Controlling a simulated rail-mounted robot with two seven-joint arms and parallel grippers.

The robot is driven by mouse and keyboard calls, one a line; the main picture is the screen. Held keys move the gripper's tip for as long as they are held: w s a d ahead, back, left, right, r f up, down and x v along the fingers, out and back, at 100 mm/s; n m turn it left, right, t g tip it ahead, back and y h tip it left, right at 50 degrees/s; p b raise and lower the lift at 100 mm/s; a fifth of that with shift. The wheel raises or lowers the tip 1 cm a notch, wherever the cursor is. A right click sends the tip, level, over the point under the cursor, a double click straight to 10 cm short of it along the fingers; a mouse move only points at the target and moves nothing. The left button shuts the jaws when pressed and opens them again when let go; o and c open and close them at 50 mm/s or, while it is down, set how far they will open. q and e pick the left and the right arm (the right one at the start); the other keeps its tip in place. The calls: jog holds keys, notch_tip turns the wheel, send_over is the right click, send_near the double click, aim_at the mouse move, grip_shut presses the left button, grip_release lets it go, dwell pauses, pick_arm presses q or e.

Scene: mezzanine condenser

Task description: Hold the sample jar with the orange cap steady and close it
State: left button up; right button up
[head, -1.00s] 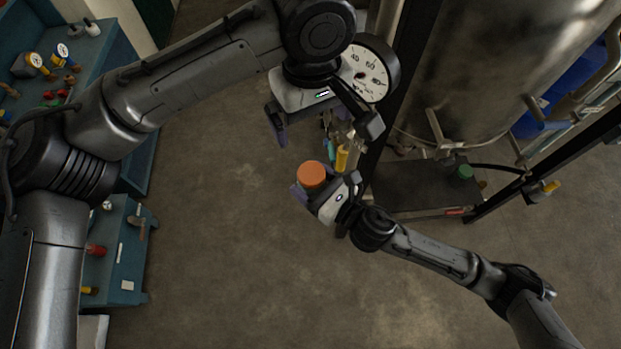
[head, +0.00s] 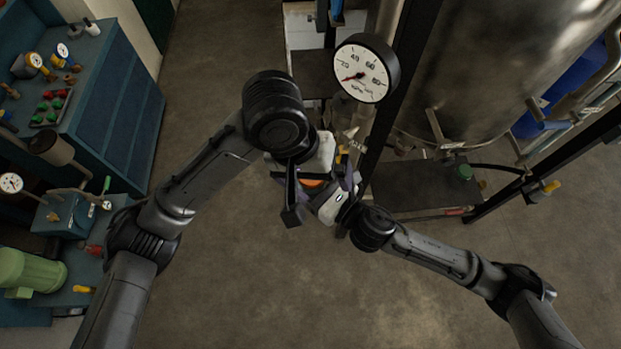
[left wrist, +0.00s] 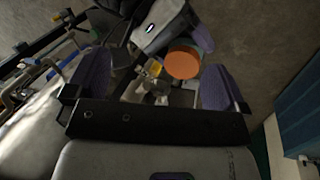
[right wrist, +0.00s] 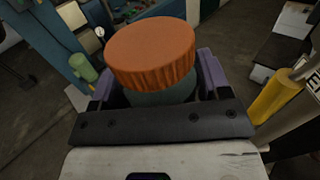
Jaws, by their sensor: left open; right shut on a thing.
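The orange cap (right wrist: 152,52) sits on top of the sample jar (right wrist: 160,94), whose greenish body shows just below it in the right wrist view. My right gripper (right wrist: 160,90) is shut on the jar body, with purple pads on both sides. In the head view the cap (head: 313,183) is partly hidden by my left gripper (head: 318,187), which is above and around it. In the left wrist view the cap (left wrist: 183,62) lies between the open purple fingers of my left gripper (left wrist: 155,88), toward their far end. I cannot tell whether the fingers touch it.
A round pressure gauge (head: 362,70) stands just behind the grippers, beside a dark post. A large steel tank (head: 480,60) fills the back right. Blue workbenches (head: 110,100) with gauges and fittings line the left. The floor in front is clear.

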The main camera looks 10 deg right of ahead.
pick_arm(q)
jog(key=s+a+f+t+h, duration=0.1)
jog(key=s+a+f, duration=0.1)
jog(key=a+f, duration=0.35)
jog(key=s+a+f+n+t+h, duration=0.1)
jog(key=s+a+f, duration=0.15)
jog(key=f, duration=0.55)
jog(key=s+a+f+t+h, duration=0.1)
jog(key=s+a+f+t, duration=0.15)
jog(key=f, duration=0.35)
jog(key=s+a+f+y, duration=0.3)
jog(key=s+a, duration=0.3)
jog(key=a, duration=0.2)
jog(key=s+a+f+n+y, duration=0.1)
jog(key=s+a+f+y, duration=0.2)
jog(key=s+a+f, duration=0.2)
jog(key=s+a, duration=0.2)
jog(key=a, duration=0.1)
jog(key=shift+a+f, duration=0.15)
jog(key=shift+a, duration=0.05)
pick_arm(e)
jog(key=shift+r, duration=0.1)
